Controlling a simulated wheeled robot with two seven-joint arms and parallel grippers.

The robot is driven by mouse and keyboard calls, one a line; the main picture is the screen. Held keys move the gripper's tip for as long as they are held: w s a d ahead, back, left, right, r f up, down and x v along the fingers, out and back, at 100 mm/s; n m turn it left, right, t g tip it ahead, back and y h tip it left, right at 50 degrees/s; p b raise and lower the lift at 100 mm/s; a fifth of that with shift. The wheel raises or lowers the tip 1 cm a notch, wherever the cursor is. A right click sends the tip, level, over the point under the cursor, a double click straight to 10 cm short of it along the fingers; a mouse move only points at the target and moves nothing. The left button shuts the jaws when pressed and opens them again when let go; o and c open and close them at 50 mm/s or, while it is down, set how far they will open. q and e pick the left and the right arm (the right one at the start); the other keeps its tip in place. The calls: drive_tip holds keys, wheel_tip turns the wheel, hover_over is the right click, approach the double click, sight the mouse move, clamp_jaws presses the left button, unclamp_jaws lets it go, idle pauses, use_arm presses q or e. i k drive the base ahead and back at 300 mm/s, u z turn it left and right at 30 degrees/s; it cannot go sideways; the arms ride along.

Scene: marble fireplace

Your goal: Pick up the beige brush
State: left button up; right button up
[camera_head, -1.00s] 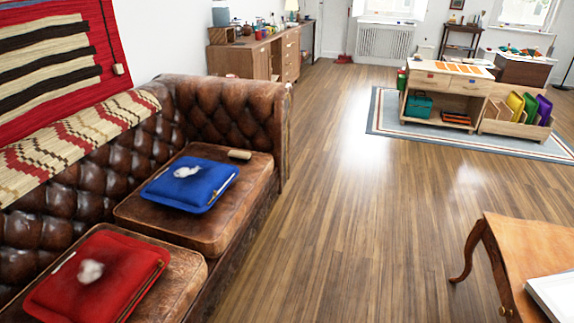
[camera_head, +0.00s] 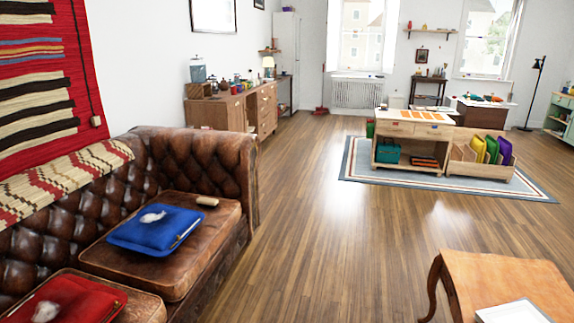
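A small beige block-shaped object (camera_head: 207,201), which looks like the beige brush, lies on the far seat cushion of the brown leather sofa (camera_head: 190,165). It is near the sofa's far arm, just beyond a blue cushion (camera_head: 157,230) with a white tuft on it. It is too small to make out bristles. Neither of my grippers is in view.
A red cushion (camera_head: 66,302) lies on the nearer seat. A wooden table (camera_head: 505,280) stands at the lower right. A wooden floor (camera_head: 310,220) lies open between sofa and table. A wooden cart (camera_head: 412,130) stands on a rug (camera_head: 352,170) farther back.

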sight(206, 202)
drive_tip(key=z, duration=0.35)
drive_tip(key=i, duration=2.35)
drive_tip(key=u, duration=0.45)
drive_tip(key=i, duration=1.55)
drive_tip(key=u, duration=1.85)
drive_tip(key=i, duration=0.7)
drive_tip(key=u, duration=0.6)
